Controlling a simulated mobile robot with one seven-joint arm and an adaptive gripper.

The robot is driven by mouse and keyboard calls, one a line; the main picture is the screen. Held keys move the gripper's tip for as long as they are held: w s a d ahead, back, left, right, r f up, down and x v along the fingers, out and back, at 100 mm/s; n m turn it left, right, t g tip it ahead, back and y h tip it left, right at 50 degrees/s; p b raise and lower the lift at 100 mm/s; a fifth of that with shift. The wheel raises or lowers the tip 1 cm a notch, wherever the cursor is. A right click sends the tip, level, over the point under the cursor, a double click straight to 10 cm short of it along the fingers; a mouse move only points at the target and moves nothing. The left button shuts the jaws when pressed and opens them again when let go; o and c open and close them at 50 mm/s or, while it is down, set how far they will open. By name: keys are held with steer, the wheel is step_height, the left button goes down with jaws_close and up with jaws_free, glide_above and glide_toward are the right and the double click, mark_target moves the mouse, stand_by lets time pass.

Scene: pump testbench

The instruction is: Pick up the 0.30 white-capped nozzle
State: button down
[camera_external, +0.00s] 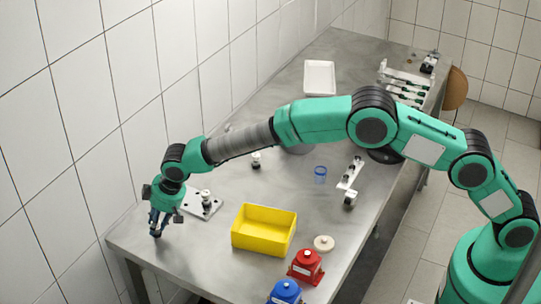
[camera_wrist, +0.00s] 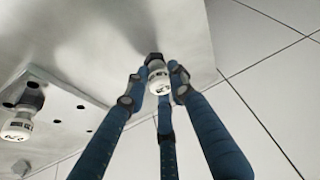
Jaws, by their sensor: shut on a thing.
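My gripper (camera_external: 157,228) is at the table's near left end, pointing down. In the wrist view its blue fingers (camera_wrist: 155,82) are shut on a small white-capped nozzle (camera_wrist: 158,76) with a dark end. The nozzle carries small print that I cannot read surely. The held nozzle is mostly hidden by the fingers in the external view. A metal holder plate (camera_external: 194,211) with holes lies just right of my gripper. A similar white-capped nozzle (camera_wrist: 17,127) stands in that plate, which also shows in the wrist view (camera_wrist: 62,118); its print is unclear.
A yellow bin (camera_external: 262,243) stands right of the plate. Red (camera_external: 306,266) and blue (camera_external: 286,293) parts and a pale disc (camera_external: 324,243) lie near the front edge. A blue cup (camera_external: 320,175) and white tray (camera_external: 320,77) are farther back. A tiled wall borders the left side.

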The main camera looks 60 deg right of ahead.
step_height(320, 180, up, 3)
steer(key=shift+f+p, duration=0.2)
steer(key=shift+p, duration=0.1)
steer(key=s+d+p, duration=0.1)
steer(key=s+d, duration=0.1)
steer(key=s, duration=0.5)
steer(key=s+d+r, duration=0.1)
steer(key=s+d, duration=0.2)
steer(key=s, duration=0.5)
steer(key=shift+d+r+p, duration=0.15)
steer(key=shift+r+p, duration=0.05)
steer(key=shift+p, duration=0.15)
